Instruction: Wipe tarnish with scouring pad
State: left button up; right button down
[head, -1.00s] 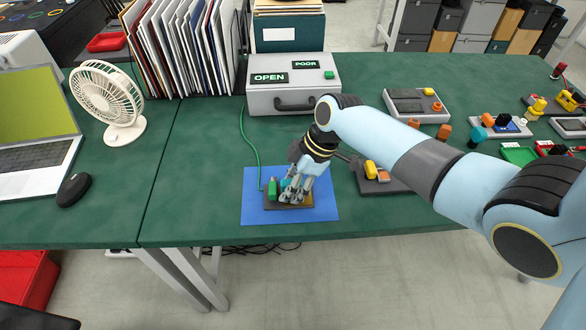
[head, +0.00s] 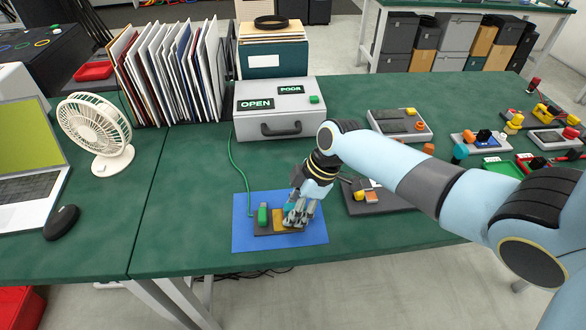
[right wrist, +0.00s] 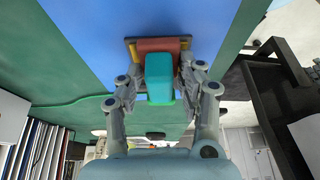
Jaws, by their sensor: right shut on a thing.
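A teal scouring pad (right wrist: 159,80) is between the fingers of my right gripper (right wrist: 160,82), which is shut on it. In the head view, my right gripper (head: 299,216) is low over the right part of a dark block with a brass-coloured plate (head: 279,218). A green upright part (head: 263,214) stands at the block's left end. The block lies on a blue mat (head: 245,238). The gripper hides the plate's right part, and I cannot tell whether tarnish is under the pad. In the wrist view, a reddish-brown strip (right wrist: 146,45) shows beyond the pad. My left gripper is not in view.
A grey box (head: 275,111) with an OPEN label stands behind the mat, and a green cable (head: 236,170) runs down to the block. A dark tray (head: 385,204) with small parts is to the right. The green table (head: 185,200) is clear left of the mat.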

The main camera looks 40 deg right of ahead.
jog(key=shift+w+r+p, duration=0.1)
jog(key=shift+r+p, duration=3.65)
jog(key=shift+r, duration=0.6)
notch_tip(320, 180, up, 8)
jog(key=p, duration=0.4)
